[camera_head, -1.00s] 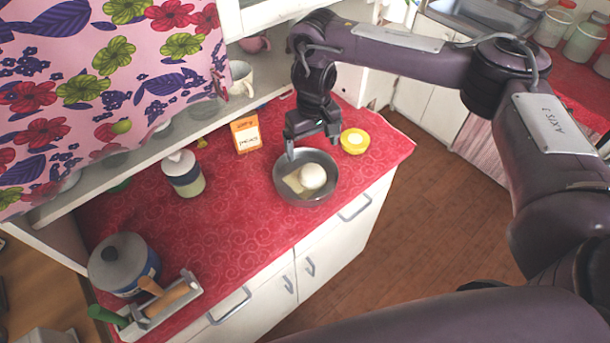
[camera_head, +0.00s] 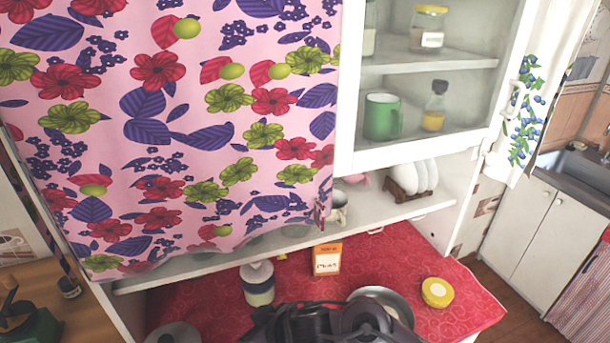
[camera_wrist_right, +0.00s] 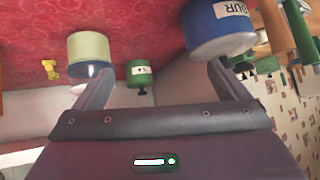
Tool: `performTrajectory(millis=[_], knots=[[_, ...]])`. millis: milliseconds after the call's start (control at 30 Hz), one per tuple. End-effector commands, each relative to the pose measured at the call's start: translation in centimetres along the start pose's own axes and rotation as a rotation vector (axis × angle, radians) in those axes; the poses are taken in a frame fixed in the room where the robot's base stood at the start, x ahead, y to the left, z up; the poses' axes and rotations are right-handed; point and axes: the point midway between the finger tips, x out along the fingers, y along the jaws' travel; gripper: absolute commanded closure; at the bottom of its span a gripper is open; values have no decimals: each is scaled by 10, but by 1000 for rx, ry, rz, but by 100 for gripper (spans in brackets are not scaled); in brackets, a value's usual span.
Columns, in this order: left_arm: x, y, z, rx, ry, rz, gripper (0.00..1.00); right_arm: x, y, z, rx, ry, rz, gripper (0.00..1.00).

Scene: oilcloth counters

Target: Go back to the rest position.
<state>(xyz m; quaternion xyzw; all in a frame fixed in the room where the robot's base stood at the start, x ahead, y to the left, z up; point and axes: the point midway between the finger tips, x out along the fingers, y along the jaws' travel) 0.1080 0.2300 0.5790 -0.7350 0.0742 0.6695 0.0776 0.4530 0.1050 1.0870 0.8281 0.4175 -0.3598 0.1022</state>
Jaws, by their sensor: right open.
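My right gripper shows in the right wrist view (camera_wrist_right: 162,78) with its two fingers spread wide apart and nothing between them. The red patterned cloth lies beyond the fingertips. In the head view my dark arm covers the bottom middle, and I cannot make out the fingers there. A grey bowl (camera_head: 388,296) shows partly behind that arm; what lies in it is hidden. My left gripper is in neither current view.
An orange box (camera_head: 326,258), a lidded jar (camera_head: 257,284) and a yellow-lidded tub (camera_head: 437,292) stand on the red counter (camera_head: 465,308). The glass-fronted cabinet (camera_head: 425,155) and floral curtain (camera_head: 180,130) rise behind. A blue-and-white container (camera_wrist_right: 218,32) appears near one finger.

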Motion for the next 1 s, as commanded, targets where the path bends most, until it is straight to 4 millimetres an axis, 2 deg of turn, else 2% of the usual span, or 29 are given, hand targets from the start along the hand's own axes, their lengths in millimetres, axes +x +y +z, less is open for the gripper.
performTrajectory(millis=[33,67,167,233,267,400,500,667,900,967,1000], knots=[[0,0,0,0,0,0,64,-8,-6,-4,29,44,22,5],[0,0,0,0,0,0,64,-14,-3,-7,42,66,48,5],[0,0,0,0,0,0,64,-38,14,-6,103,100,147,5],[0,0,0,0,0,0,64,-57,32,7,158,88,225,5],[0,0,0,0,0,0,64,-66,40,15,183,75,258,5],[0,-1,0,0,0,-1,64,-107,75,67,295,-36,388,5],[0,-1,0,0,0,-1,64,-132,88,103,355,-124,442,5],[0,-1,0,0,0,-1,64,-164,96,152,427,-247,489,5],[0,-1,0,0,0,-1,64,-207,94,212,509,-408,517,5],[0,-1,0,0,0,-1,64,-218,92,225,529,-446,520,5],[3,-1,0,0,0,-1,64,-213,94,234,532,-460,518,5]])
